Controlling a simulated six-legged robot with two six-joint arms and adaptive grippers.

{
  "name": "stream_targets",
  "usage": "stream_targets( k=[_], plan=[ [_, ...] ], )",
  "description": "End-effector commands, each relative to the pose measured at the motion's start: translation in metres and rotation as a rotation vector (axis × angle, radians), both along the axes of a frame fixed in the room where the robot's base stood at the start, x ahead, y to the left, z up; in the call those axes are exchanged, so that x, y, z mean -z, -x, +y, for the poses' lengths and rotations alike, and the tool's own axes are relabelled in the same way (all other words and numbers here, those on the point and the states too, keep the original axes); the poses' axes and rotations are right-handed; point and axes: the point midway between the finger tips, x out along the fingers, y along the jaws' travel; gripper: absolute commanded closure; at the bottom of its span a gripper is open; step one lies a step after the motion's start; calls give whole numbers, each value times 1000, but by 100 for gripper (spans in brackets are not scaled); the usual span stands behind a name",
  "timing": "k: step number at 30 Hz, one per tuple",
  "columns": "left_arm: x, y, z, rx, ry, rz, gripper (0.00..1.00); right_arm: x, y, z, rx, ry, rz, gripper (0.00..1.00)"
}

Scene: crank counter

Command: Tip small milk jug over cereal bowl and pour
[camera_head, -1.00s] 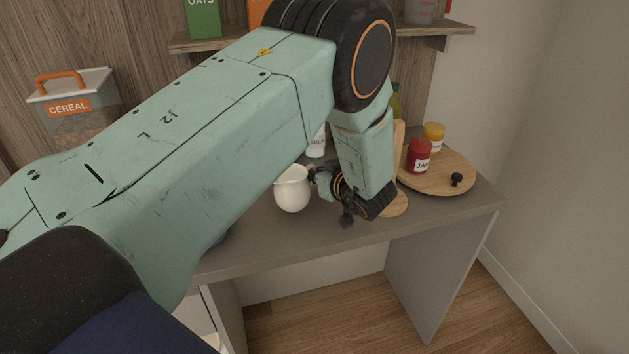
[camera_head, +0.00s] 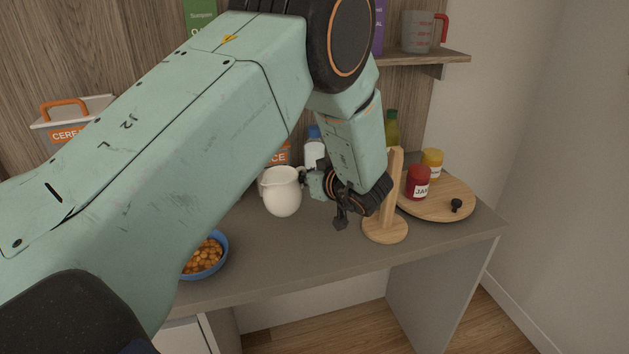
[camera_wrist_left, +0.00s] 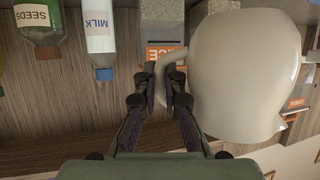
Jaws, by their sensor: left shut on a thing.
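The small white milk jug (camera_head: 282,192) is upright in the head view, near the middle of the counter. It fills the right side of the left wrist view (camera_wrist_left: 245,75). My left gripper (camera_head: 309,184) is at the jug's right side. In the left wrist view my left gripper (camera_wrist_left: 160,88) is shut on the jug's handle (camera_wrist_left: 172,56). The blue cereal bowl (camera_head: 205,262) holds orange-brown cereal and sits at the counter's front, left of and nearer than the jug. My left arm hides part of the bowl. My right gripper is not in view.
A wooden stand (camera_head: 386,228) is right of my gripper. A round board (camera_head: 450,203) with a red jam jar (camera_head: 418,184) and a yellow jar (camera_head: 432,162) lies farther right. A milk bottle (camera_head: 314,153) stands behind the jug. The counter front right of the bowl is clear.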

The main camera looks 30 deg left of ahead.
Motion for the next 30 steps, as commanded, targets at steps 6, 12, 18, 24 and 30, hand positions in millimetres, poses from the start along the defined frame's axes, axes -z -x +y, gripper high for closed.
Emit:
stream_targets(
  k=[6,12,18,24,30],
  plan=[
    [11,26,62,-139,3,1,100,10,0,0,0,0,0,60],
    [20,61,120,-274,2,2,100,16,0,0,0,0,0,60],
    [18,84,148,-342,-1,1,100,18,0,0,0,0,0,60],
    [10,88,154,-348,-3,-10,100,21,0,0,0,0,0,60],
    [13,87,154,-349,-4,-82,100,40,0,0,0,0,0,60]
  ],
)
